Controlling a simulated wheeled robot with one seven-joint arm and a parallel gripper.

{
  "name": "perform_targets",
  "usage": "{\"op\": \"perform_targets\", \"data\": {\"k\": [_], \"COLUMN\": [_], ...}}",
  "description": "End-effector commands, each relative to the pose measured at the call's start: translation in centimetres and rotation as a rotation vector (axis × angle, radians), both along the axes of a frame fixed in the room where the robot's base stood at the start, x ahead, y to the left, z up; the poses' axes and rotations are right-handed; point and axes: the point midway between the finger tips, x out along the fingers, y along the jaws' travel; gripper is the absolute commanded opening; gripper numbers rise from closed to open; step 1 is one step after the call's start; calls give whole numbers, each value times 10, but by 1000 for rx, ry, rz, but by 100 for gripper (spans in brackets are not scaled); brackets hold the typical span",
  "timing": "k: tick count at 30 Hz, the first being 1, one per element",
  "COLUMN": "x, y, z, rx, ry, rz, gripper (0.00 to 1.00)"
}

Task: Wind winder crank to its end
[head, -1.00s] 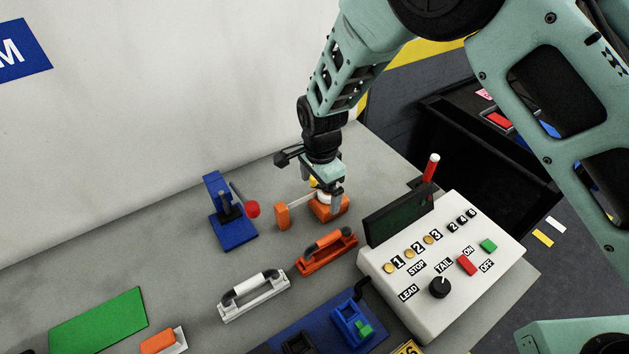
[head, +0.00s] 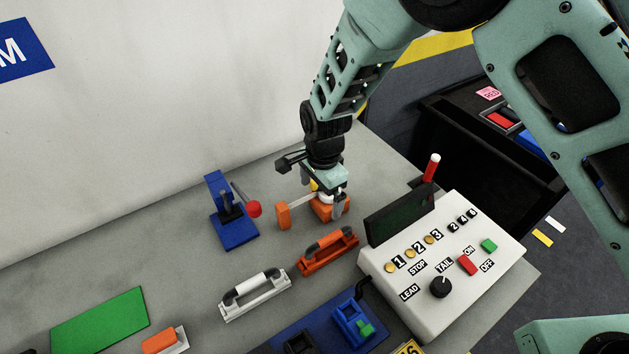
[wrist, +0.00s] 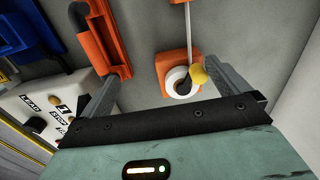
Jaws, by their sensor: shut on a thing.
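The winder is an orange block (head: 324,212) on the grey bench, and it also shows in the wrist view (wrist: 167,64). It carries a white round drum (wrist: 174,81) with a dark centre. The crank's yellow knob (wrist: 198,75) sits at the drum's right side in the wrist view, against the right finger. My gripper (head: 330,200) points down over the winder, with its fingers (wrist: 165,88) on either side of the drum and knob. It is shut on the crank, though the exact contact is partly hidden. A pale strap (head: 300,200) runs from the winder to an orange post (head: 283,216).
A blue stand with a red-knobbed lever (head: 234,222) is to the left. Orange (head: 327,251) and white (head: 254,295) handles lie in front. A white control box (head: 440,265) with a dark screen stands close on the right. A wall rises behind the bench.

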Motion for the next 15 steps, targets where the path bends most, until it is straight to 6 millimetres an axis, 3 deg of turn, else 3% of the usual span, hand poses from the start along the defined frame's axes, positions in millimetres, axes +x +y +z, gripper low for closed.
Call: {"op": "perform_targets", "data": {"k": [1,2,3,9,15], "x": [6,6,6,5,6], "y": [-32,-32,-32,-28,-28], "z": [-1,-1,-1,-1,-1], "rx": [-40,-40,-39,-33,-29], "ry": [10,10,9,7,5], "rz": [-48,-48,-46,-39,-39], "gripper": [91,89,79,1,0]}}
